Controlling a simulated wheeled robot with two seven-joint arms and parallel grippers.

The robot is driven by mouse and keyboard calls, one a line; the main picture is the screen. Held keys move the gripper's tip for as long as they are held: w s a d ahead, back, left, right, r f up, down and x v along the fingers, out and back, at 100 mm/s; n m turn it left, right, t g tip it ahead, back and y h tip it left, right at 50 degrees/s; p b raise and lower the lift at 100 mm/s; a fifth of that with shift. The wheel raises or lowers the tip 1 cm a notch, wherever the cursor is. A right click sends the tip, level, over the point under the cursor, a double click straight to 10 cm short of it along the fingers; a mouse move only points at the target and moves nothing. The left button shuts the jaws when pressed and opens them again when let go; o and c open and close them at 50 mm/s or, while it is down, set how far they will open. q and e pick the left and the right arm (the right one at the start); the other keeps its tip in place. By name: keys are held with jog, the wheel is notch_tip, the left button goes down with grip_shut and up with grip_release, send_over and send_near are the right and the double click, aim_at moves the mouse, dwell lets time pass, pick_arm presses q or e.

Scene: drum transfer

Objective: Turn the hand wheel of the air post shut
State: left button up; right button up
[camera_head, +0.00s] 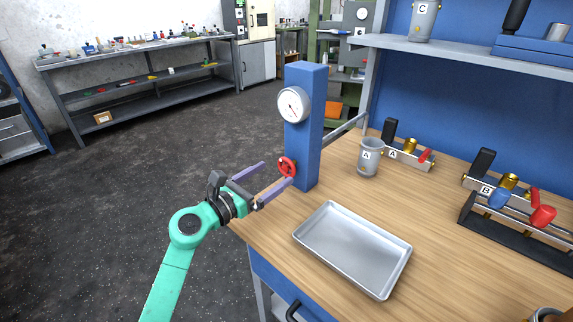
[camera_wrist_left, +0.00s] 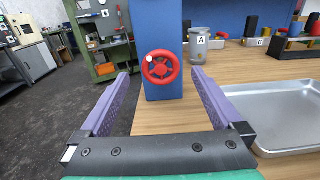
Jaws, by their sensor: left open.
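The air post (camera_head: 305,130) is a blue upright column at the left edge of the wooden table, with a round white gauge (camera_head: 294,104) near its top. A red hand wheel (camera_head: 287,167) sits low on its face. In the left wrist view the red wheel (camera_wrist_left: 161,68) is ahead, a pale knob at its upper left. My left gripper (camera_head: 277,174) is open, its purple fingers pointing at the wheel. In the left wrist view the gripper (camera_wrist_left: 160,80) has its fingers either side of the wheel's line, with gaps to both. My right gripper is not in view.
A metal tray (camera_head: 352,249) lies on the table (camera_head: 440,220) right of my left gripper. A grey cup marked A (camera_head: 369,158) stands behind it. Valve fixtures A (camera_head: 407,154) and B (camera_head: 512,203) stand farther right. Floor left of the table is clear.

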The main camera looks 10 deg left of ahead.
aim_at(285, 169)
pick_arm(q)
jog(key=x, duration=0.6)
jog(key=shift+w+d, duration=0.1)
jog(key=shift+d, duration=0.05)
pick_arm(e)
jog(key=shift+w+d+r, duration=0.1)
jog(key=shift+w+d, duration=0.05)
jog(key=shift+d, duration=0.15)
pick_arm(q)
jog(key=shift+c, duration=0.3)
jog(key=c, duration=1.3)
jog(key=shift+o, duration=0.2)
jog(key=shift+f+m+b, duration=0.25)
jog(key=shift+m+b, duration=0.65)
jog(key=shift+b, duration=0.15)
jog(key=m+b, duration=0.2)
jog(key=m, duration=0.1)
jog(key=shift+b, duration=0.3)
jog(key=shift+d+m+b, duration=0.1)
jog(key=shift+m+b, duration=0.75)
jog(key=shift+m, duration=0.65)
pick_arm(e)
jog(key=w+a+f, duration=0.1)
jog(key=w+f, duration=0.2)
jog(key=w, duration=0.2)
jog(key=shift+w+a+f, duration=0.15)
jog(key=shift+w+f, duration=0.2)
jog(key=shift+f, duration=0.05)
